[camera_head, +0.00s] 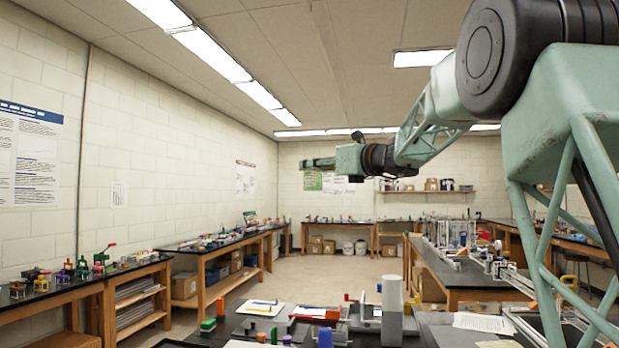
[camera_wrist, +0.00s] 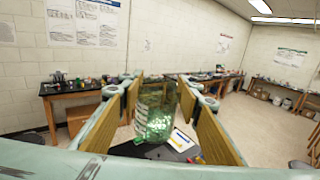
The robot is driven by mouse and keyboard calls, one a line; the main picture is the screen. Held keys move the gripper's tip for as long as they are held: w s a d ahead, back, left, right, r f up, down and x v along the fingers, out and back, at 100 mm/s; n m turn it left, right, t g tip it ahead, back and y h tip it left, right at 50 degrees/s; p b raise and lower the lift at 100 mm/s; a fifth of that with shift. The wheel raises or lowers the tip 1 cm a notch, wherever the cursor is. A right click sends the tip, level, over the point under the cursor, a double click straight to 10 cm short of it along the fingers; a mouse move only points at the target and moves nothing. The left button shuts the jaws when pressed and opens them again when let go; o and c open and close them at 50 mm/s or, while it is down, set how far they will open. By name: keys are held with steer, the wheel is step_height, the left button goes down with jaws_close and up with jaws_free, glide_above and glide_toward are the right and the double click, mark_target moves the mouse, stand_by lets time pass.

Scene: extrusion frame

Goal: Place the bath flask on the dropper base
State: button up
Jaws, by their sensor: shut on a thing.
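My gripper (camera_wrist: 158,96) is shut on the bath flask (camera_wrist: 154,118), a clear glassy vessel with green, glinting contents. In the wrist view it stands between the two yellow-padded fingers. In the head view my gripper (camera_head: 318,162) is held high in the air, level with the far wall and well above the benches. I cannot make out the flask in the head view. I cannot tell which of the small items on the near bench is the dropper base.
The near dark bench (camera_head: 225,333) holds a grey block with a white cylinder (camera_head: 391,296), an orange piece (camera_head: 326,315), papers and small coloured parts. Side benches (camera_head: 70,290) line the left wall. Open floor (camera_head: 315,275) lies beyond. A frame bench (camera_head: 455,272) stands at right.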

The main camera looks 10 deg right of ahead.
steer(key=s+d+r+m+t+h, duration=0.1)
steer(key=s+d+r+m+h, duration=0.1)
steer(key=s, duration=0.6)
steer(key=s+d+r+m+h, duration=0.2)
steer(key=s+d+r+h, duration=0.2)
steer(key=s, duration=0.4)
steer(key=s+d+r+m+t+h, duration=0.1)
steer(key=s+d+r+m+h, duration=0.1)
steer(key=s, duration=0.7)
steer(key=shift+d+r+t+h, duration=0.35)
steer(key=shift+r+h, duration=0.25)
steer(key=shift+r, duration=0.25)
